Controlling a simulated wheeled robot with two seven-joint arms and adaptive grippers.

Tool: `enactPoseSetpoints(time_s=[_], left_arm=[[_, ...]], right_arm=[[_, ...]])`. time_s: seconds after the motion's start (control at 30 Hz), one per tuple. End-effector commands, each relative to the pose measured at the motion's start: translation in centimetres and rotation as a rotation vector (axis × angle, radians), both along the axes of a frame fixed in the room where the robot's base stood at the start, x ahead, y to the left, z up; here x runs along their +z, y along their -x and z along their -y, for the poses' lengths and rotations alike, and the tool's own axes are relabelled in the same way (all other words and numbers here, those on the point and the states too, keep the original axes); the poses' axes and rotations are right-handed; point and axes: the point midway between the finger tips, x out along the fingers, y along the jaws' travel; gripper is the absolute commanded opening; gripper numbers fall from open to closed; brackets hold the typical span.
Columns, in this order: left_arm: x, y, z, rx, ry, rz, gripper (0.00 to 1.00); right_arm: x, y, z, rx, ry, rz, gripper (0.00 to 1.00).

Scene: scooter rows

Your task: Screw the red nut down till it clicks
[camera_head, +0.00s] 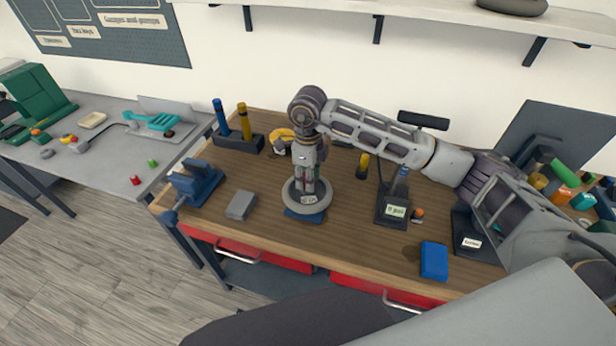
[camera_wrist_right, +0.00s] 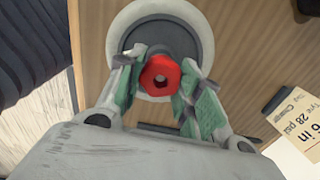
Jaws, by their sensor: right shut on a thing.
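The red nut (camera_wrist_right: 161,74) sits at the centre of a wheel, whose pale outer ring (camera_wrist_right: 118,32) and dark inner face show in the right wrist view. In the head view the wheel (camera_head: 318,207) lies flat on a blue base (camera_head: 303,215) on the wooden bench. My right gripper (camera_head: 307,186) points straight down over the wheel's middle. In the wrist view its green-padded fingers (camera_wrist_right: 157,86) are closed on the nut from both sides. The gripper mostly hides the nut in the head view. My left gripper is not in view.
A grey block (camera_head: 241,205) and a blue vise (camera_head: 197,184) stand left of the wheel. A dark stand (camera_head: 393,209) and a blue block (camera_head: 434,261) are to the right. A holder (camera_head: 238,142) with blue and yellow handles is behind. The bench front is clear.

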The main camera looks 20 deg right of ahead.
Motion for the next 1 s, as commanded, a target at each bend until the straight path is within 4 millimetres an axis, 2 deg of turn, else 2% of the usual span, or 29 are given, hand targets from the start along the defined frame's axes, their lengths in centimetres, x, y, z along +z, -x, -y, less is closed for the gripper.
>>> enactPoseSetpoints(time_s=[0.57,0.6,0.73,0.77,1.0], left_arm=[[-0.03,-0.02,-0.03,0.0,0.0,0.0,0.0],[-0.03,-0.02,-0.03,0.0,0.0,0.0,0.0],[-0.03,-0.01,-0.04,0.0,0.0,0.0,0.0],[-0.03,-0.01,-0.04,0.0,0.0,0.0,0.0],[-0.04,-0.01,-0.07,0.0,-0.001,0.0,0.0]], right_arm=[[0.2,-0.26,0.12,-0.326,-0.001,0.007,0.12],[0.21,-0.27,0.12,-0.321,-0.002,0.008,0.4],[0.17,-0.21,0.1,-0.318,-0.001,0.006,0.57],[0.15,-0.19,0.09,-0.318,-0.001,0.006,0.6],[0.08,-0.1,0.05,-0.315,0.0,0.003,0.6]])
